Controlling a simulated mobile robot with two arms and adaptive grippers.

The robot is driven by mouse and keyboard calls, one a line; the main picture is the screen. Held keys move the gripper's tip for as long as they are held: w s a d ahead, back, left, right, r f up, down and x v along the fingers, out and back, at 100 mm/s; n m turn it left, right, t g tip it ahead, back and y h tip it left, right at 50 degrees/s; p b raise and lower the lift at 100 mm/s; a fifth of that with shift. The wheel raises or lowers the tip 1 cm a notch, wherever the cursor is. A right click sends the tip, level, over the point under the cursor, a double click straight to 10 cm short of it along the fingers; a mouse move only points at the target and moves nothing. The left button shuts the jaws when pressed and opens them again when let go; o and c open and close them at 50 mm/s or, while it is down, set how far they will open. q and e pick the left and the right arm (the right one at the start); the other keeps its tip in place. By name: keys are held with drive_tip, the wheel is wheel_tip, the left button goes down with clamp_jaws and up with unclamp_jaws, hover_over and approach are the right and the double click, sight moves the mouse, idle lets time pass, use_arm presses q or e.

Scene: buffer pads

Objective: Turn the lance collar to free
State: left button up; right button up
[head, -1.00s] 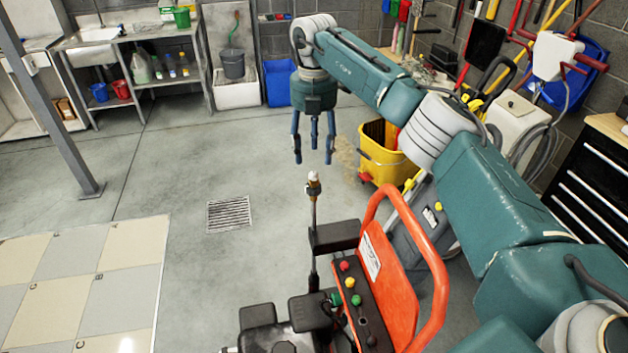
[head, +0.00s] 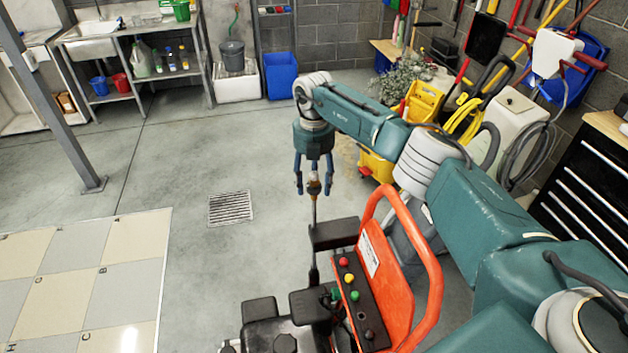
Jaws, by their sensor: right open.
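The lance (head: 313,213) stands upright out of a black holder on the red-framed washer machine (head: 375,253). Its brass-coloured collar (head: 314,187) is near the top of the lance. My right gripper (head: 314,187) points straight down over the lance top, with its blue fingers spread around the collar. The fingers look apart from the collar on both sides. My left gripper is not in the head view.
The machine's orange handle (head: 432,270) rises close to my right arm. A yellow mop bucket (head: 376,167) stands behind the arm. A floor drain (head: 230,207) and open concrete floor lie to the left, with a checkered mat (head: 85,280) nearer the front.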

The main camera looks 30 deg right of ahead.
drive_tip(key=c, duration=1.1)
drive_tip(key=shift+c, duration=0.2)
drive_tip(key=shift+n, duration=0.4)
drive_tip(key=shift+n+b, duration=0.85)
drive_tip(key=shift+n, duration=0.05)
drive_tip(key=n+b, duration=0.2)
drive_tip(key=n, duration=0.2)
drive_tip(key=shift+n, duration=0.3)
drive_tip(key=n+b, duration=0.1)
drive_tip(key=n, duration=0.3)
drive_tip(key=shift+n, duration=0.3)
drive_tip(key=shift+n+b, duration=0.5)
drive_tip(key=shift+n, duration=1.6)
drive_tip(key=shift+r, duration=0.1)
